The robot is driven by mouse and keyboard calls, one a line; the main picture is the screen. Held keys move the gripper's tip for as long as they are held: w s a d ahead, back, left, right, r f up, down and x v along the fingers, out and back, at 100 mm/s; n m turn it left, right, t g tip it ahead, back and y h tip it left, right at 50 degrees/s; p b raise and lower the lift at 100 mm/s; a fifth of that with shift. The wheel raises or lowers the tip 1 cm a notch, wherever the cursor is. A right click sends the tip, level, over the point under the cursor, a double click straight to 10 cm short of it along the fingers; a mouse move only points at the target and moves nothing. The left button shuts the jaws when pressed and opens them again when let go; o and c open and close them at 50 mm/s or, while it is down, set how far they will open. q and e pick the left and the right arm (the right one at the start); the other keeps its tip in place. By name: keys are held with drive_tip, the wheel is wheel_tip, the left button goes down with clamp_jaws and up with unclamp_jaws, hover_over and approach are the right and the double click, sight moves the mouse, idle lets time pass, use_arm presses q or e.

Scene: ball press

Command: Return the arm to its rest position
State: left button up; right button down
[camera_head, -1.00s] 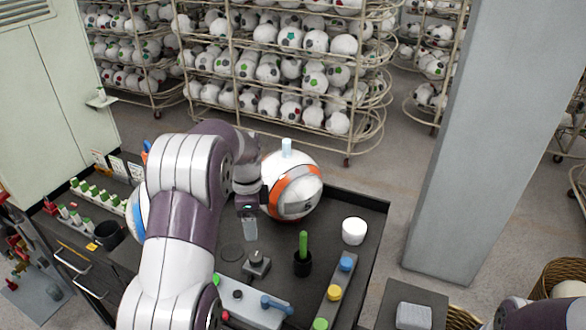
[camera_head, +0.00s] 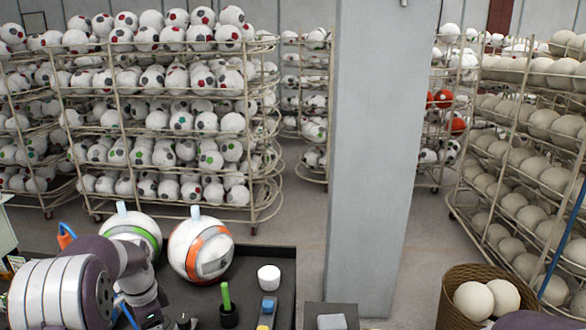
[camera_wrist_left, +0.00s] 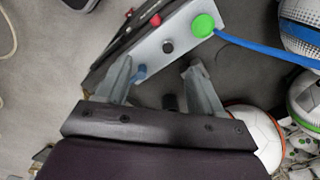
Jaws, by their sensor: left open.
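My left arm (camera_head: 75,290) reaches in from the lower left of the head view, over the dark workbench. Its gripper is low in that view and mostly cut off or hidden by the wrist. In the left wrist view my left gripper (camera_wrist_left: 160,82) is open, with two grey fingers apart and nothing between them. A grey plate with red, black and green knobs (camera_wrist_left: 170,46) lies beyond the fingertips. Of my right arm only a dark link shows at the bottom right of the head view; its gripper is out of view.
An orange-banded ball (camera_head: 200,250) and a green-banded ball (camera_head: 130,229) sit on the workbench (camera_head: 284,268) close to my left arm. A white cup (camera_head: 269,277) and a green stick in a black holder (camera_head: 228,314) stand right of them. A grey pillar (camera_head: 375,150) rises behind.

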use_arm(q)
drive_tip(key=s+d+f+n+b, duration=0.2)
drive_tip(key=s+d+f+n, duration=0.1)
drive_tip(key=s, duration=0.3)
drive_tip(key=s+d+f+n+b, duration=0.3)
drive_tip(key=s+d, duration=0.2)
drive_tip(key=s, duration=0.2)
drive_tip(key=s+d+f+n+t+b, duration=0.1)
drive_tip(key=s+d+f+n+b, duration=0.2)
drive_tip(key=s, duration=0.4)
drive_tip(key=shift+d+n, duration=0.6)
drive_tip(key=shift+d, duration=0.1)
drive_tip(key=shift+s, duration=0.1)
